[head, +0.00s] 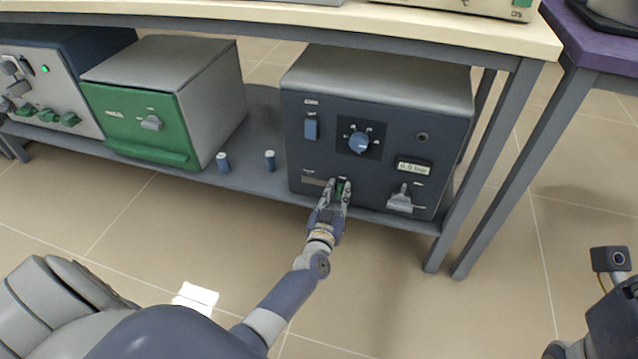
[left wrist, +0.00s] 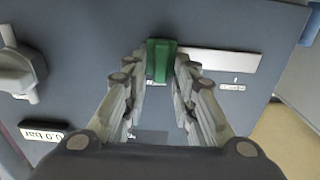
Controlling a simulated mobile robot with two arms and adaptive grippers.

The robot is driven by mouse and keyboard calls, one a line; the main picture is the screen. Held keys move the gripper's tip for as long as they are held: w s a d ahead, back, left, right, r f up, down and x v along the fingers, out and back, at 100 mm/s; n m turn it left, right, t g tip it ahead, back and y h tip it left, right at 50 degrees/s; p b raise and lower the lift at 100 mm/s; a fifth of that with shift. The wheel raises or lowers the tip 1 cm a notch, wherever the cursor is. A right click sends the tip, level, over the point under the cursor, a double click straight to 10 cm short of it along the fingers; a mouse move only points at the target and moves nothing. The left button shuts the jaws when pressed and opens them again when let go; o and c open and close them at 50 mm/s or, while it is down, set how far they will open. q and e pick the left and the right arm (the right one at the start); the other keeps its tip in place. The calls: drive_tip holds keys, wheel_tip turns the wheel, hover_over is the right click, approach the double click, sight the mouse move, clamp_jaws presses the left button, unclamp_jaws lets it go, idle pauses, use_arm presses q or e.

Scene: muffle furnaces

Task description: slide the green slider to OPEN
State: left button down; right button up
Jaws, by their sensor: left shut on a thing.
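The green slider (head: 342,183) is low on the front of the dark blue-grey furnace box (head: 430,150). My left gripper (head: 338,188) reaches it from the front, with one finger on each side, shut on it. In the left wrist view the slider (left wrist: 160,58) stands between the two fingertips, at one end of a pale strip (left wrist: 222,61). In the head view that strip (head: 314,181) runs left from the slider. The labels by the strip are too small to read. My right gripper is not in view; only part of my right arm shows at the lower right.
The box also bears a blue dial (head: 359,142), a blue switch (head: 311,128), a pressure display (head: 414,167) and a grey handle (head: 401,199). Two blue-topped cylinders (head: 223,162) (head: 270,160) stand on the shelf beside a green-fronted furnace (head: 150,125). A table leg (head: 490,165) rises at right.

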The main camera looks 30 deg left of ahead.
use_arm(q)
drive_tip(key=shift+d, duration=0.4)
drive_tip(key=c, duration=1.6)
unclamp_jaws()
drive_tip(key=shift+d, duration=0.1)
drive_tip(key=shift+c, duration=0.2)
drive_tip(key=shift+f, duration=0.1)
drive_tip(key=v, duration=1.1)
drive_tip(key=shift+s, duration=0.4)
